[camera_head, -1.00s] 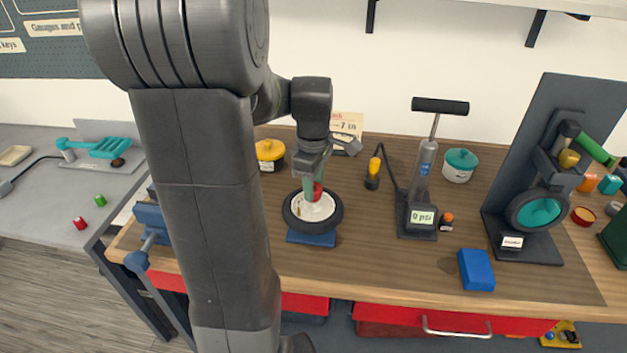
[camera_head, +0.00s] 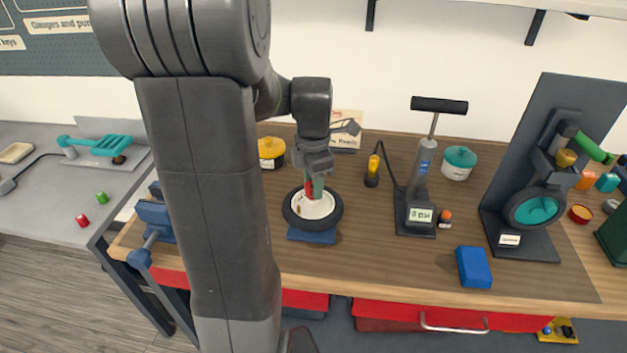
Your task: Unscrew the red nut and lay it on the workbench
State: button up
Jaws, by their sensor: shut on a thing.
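A small wheel (camera_head: 293,219) with a dark tyre and pale hub lies on a blue stand (camera_head: 312,237) on the workbench (camera_head: 385,265). My gripper (camera_head: 314,190) points down over the hub, shut on the red nut (camera_head: 308,189). Red shows at the left of the grip and a green part (camera_head: 318,188) at its right. The grip is small in the picture, so the nut's outline and any gap to the hub cannot be made out.
A yellow pot (camera_head: 270,150), a pump (camera_head: 420,190) and a blue block (camera_head: 474,267) stand around the wheel. A second wheel on a dark stand (camera_head: 530,240) is at the right. The wood between stand and block is clear.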

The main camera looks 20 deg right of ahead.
jog(key=o, duration=1)
jog(key=shift+o, duration=0.2)
notch_tip(320, 180, up, 14)
jog(key=shift+f, duration=0.1)
jog(key=m+p, duration=0.6)
jog(key=m, duration=1.6)
